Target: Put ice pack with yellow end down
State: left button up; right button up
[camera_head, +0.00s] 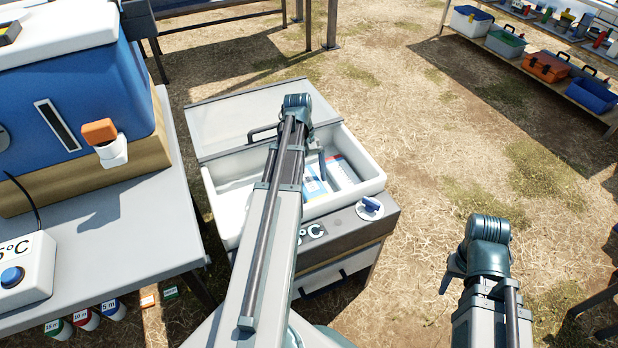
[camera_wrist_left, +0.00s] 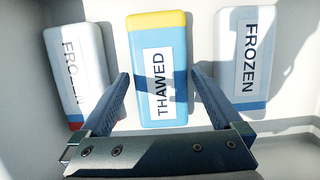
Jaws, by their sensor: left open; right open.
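The ice pack with the yellow end (camera_wrist_left: 157,42) is blue with a white THAWED label. In the left wrist view it lies in the white open cooler box (camera_head: 222,196), its yellow end at the top of the picture. My left gripper (camera_wrist_left: 160,76) is open over the box, with a finger at each side of this pack and nothing gripped. My right gripper (camera_head: 449,275) is open and empty at the right, over the ground.
A white FROZEN pack with a reddish end (camera_wrist_left: 80,65) lies left of the thawed one; another FROZEN pack with a blue end (camera_wrist_left: 246,50) lies right. The grey lid (camera_head: 232,117) stands open behind the box. A grey table (camera_head: 120,225) is close at the left.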

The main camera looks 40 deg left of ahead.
pick_arm(q)
jog(key=p+v, duration=1)
jog(key=v, duration=0.1)
jog(key=shift+r, duration=0.2)
jog(key=s+d+r+m+y+p, duration=0.1)
jog(key=d+r+m+p, duration=0.4)
jog(key=d, duration=0.7)
jog(key=s+d+r+m+t+y+p, duration=0.1)
jog(key=s+d+r+m+p, duration=0.3)
jog(key=d+r+p, duration=0.6)
jog(key=s+d+r+m+y+p, duration=0.2)
jog(key=d+r+m+p, duration=0.5)
jog(key=d, duration=0.9)
jog(key=shift+s+r+p, duration=0.2)
jog(key=shift+s+p, duration=0.1)
jog(key=shift+p, duration=0.45)
jog(key=shift+d, duration=0.1)
